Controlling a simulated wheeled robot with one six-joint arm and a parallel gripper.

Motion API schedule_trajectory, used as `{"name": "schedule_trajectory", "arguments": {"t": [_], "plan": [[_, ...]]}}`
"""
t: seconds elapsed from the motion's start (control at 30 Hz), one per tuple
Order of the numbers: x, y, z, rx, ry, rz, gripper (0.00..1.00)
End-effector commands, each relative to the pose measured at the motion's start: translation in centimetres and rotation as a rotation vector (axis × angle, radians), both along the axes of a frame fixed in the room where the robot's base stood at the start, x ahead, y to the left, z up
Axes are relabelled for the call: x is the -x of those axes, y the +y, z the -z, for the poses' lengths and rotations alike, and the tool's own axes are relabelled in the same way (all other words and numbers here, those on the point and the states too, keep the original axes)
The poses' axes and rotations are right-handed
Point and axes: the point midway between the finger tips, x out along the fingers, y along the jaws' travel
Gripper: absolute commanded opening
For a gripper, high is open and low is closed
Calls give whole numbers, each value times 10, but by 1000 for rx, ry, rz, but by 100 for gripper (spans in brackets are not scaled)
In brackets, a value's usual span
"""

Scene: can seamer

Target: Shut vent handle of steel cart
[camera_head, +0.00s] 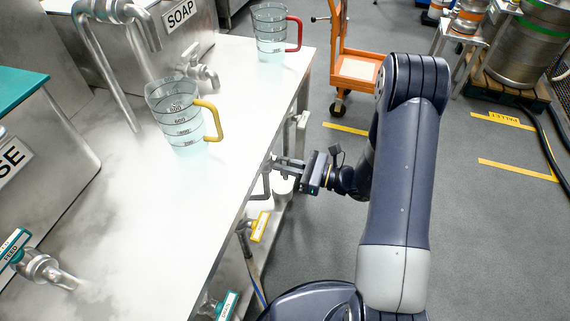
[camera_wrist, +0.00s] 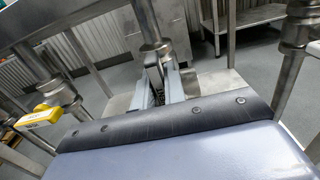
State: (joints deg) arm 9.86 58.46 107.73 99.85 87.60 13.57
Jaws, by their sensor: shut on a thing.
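The steel bench or cart (camera_head: 205,215) has a long bright top with pipes and fittings below its right edge. My gripper (camera_head: 281,162) is at that edge, reaching in from the right. In the wrist view my gripper (camera_wrist: 158,85) has its fingers close together at the lower end of an upright steel rod (camera_wrist: 145,22), and it is shut on this rod or a part of it. The exact contact is hidden between the fingers. A yellow-tagged handle (camera_head: 259,225) hangs below the edge, nearer me; a yellow tag (camera_wrist: 42,116) also shows at left in the wrist view. I cannot read which handle is the vent.
A yellow-handled jug (camera_head: 180,120) and a red-handled jug (camera_head: 270,40) stand on the top. Teal-labelled valves show at the left (camera_head: 15,247) and bottom (camera_head: 227,305). An orange trolley (camera_head: 355,70) stands behind.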

Motion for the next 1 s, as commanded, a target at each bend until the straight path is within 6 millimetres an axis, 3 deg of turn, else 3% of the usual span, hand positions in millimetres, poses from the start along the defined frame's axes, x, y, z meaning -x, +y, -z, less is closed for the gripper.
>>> {"name": "schedule_trajectory", "arguments": {"t": [0.47,1.0], "plan": [[0,0,-1,-22,62,-1,0],[-3,-1,-1,-164,453,-1,0]]}}
